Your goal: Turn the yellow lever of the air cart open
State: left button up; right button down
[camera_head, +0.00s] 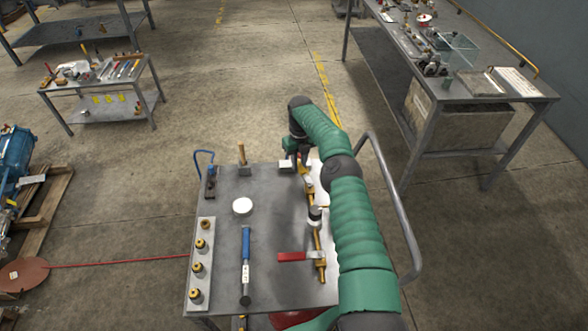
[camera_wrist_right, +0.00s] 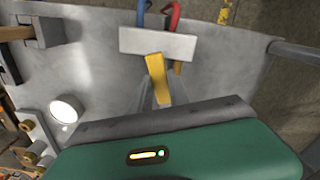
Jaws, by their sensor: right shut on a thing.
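The air cart (camera_head: 225,290) has a grey top and stands in front of me in the head view. The yellow lever (camera_wrist_right: 157,78) shows in the wrist view, in front of a pale block (camera_wrist_right: 158,43). My right gripper (camera_wrist_right: 156,98) is shut on the yellow lever, with a grey finger on each side of it. In the head view my right gripper (camera_head: 303,164) is at the far end of the cart top, small and partly hidden by my green arm. A red lever (camera_head: 296,256) sits on a brass pipe nearer to me. My left gripper is not in view.
A curved grey rail (camera_head: 405,225) stands at the cart's right. A workbench (camera_head: 495,110) is beyond it.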

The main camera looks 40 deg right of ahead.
jog(key=shift+s+d+r+m+b, duration=0.1)
jog(key=shift+s+d+m+b, duration=0.05)
jog(key=shift+d+m, duration=0.4)
jog(key=shift+s+d+m+b, duration=0.15)
jog(key=shift+d+m, duration=0.25)
jog(key=shift+m, duration=0.25)
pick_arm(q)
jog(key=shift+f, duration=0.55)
pick_arm(e)
jog(key=shift+s+d+r+m, duration=0.1)
jog(key=shift+s+d+m, duration=0.35)
jog(key=shift+m, duration=0.45)
jog(key=shift+w+d, duration=0.1)
jog(key=shift+d, duration=0.05)
jog(key=c, duration=1.4)
grip_release()
jog(key=shift+c, duration=0.2)
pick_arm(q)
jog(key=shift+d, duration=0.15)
pick_arm(e)
jog(key=shift+o, duration=1)
jog(key=shift+f, duration=0.2)
